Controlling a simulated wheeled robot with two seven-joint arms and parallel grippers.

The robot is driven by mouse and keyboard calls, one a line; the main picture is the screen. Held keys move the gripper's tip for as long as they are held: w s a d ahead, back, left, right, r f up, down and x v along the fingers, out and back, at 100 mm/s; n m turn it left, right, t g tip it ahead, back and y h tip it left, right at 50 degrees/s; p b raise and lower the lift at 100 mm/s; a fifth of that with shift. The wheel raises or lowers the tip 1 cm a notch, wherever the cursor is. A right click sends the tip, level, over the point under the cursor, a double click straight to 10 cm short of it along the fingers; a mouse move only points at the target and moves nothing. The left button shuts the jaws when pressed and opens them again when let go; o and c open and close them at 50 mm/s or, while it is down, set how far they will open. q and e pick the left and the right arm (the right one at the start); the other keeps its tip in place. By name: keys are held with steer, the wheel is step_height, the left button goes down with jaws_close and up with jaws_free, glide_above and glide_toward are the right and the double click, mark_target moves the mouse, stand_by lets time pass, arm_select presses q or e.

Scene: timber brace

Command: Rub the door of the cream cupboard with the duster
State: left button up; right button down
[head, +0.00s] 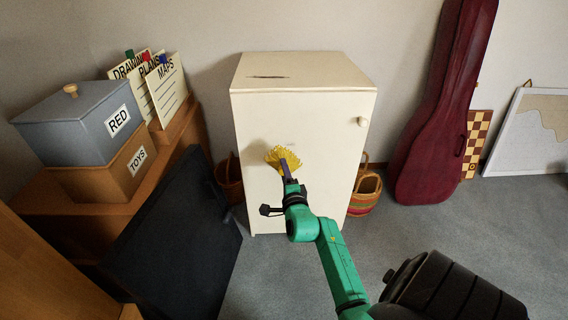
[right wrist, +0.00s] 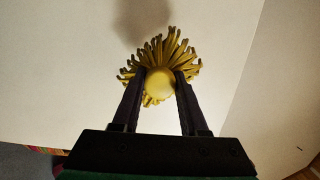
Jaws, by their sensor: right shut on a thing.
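The cream cupboard (head: 305,180) stands on the carpet against the back wall, with its door shut and a round knob (head: 362,121) at the upper right. I cannot tell for sure whether the strands touch the door. My left gripper is not in view.
A maroon instrument case (head: 440,120) leans at the right of the cupboard. Woven baskets (head: 365,192) stand beside it. A blue-grey box marked RED (head: 70,125) and a TOYS box sit on a wooden unit at left. A dark panel (head: 180,245) leans there.

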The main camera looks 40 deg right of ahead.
steer(key=shift+s+a, duration=0.15)
steer(key=shift+s, duration=0.1)
stand_by(0.3)
steer(key=shift+w, duration=0.2)
steer(key=b+x, duration=0.2)
steer(key=x, duration=0.1)
steer(key=d+b+x, duration=0.1)
steer(key=x, duration=0.1)
steer(key=shift+d+f, duration=0.1)
steer(key=shift+w+d, duration=0.3)
steer(key=shift+b+x, duration=0.7)
steer(key=shift+x, duration=0.3)
steer(key=shift+s+d, duration=0.1)
steer(key=shift+d, duration=0.1)
